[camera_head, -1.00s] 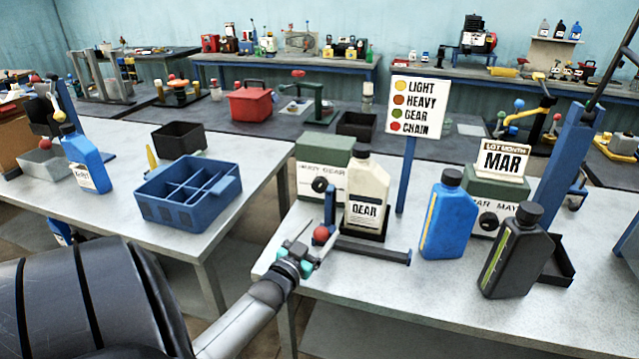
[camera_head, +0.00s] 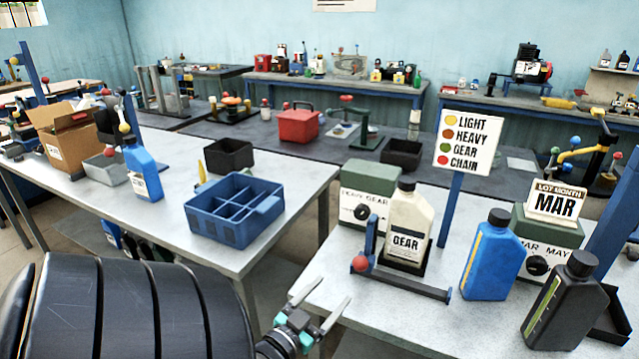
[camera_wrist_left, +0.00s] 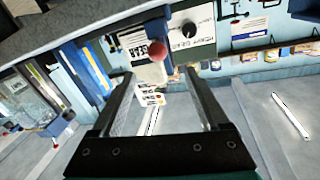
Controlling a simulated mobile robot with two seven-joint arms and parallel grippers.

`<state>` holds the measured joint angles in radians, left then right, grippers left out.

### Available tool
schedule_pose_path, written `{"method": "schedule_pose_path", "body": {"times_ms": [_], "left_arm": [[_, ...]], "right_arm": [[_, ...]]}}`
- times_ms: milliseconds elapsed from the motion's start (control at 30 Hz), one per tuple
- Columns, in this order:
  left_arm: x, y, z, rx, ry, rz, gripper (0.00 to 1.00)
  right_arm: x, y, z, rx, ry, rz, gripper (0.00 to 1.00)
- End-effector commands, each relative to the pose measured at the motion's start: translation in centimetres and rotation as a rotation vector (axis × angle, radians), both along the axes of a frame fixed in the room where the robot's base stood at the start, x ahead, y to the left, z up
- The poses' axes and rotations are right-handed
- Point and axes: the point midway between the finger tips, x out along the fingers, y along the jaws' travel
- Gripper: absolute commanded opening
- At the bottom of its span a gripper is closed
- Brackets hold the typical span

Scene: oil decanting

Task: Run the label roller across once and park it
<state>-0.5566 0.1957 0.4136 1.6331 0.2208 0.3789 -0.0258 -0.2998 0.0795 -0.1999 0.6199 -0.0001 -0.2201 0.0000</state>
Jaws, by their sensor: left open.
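The label roller is a dark rail with a blue upright arm and a red ball knob (camera_head: 360,264), on the front of the right bench. The rail (camera_head: 410,285) runs along the foot of a cream bottle labelled GEAR (camera_head: 408,225). My left gripper (camera_head: 325,302) is open and empty, in front of and left of the knob, apart from it. In the left wrist view the red knob (camera_wrist_left: 156,50) shows beyond and between the open fingers (camera_wrist_left: 160,85). My right gripper is not in view.
Behind the bottle stands a box marked HEAVY GEAR (camera_head: 360,205). A colour-key sign (camera_head: 465,145), a blue bottle (camera_head: 492,255), a black bottle (camera_head: 560,305) and a MAR lot-month stand (camera_head: 556,202) are to the right. A blue divided crate (camera_head: 232,225) sits on the left bench.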

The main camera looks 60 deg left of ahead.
Motion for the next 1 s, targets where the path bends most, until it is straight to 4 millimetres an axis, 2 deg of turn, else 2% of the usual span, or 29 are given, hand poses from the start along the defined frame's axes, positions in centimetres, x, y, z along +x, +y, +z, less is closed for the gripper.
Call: {"method": "schedule_pose_path", "body": {"times_ms": [100, 233, 767, 867, 1000], "left_arm": [[-1.5, -0.6, 0.0, 0.0, 0.001, 0.001, 0.78], [-2.4, -0.8, 0.1, 0.0, -0.001, 0.001, 0.78], [-2.6, -0.9, 0.0, 0.0, -0.001, 0.001, 0.78], [-2.6, -0.7, 0.0, -0.005, -0.006, 0.001, 0.67], [-2.6, 0.8, 0.0, -0.079, -0.046, 0.014, 0.51]], "right_arm": [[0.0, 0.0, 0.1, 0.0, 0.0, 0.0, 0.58], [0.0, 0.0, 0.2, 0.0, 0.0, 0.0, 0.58], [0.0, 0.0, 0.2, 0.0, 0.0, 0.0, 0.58], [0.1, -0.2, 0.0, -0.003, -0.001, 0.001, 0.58], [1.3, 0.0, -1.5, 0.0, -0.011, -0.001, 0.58]]}}
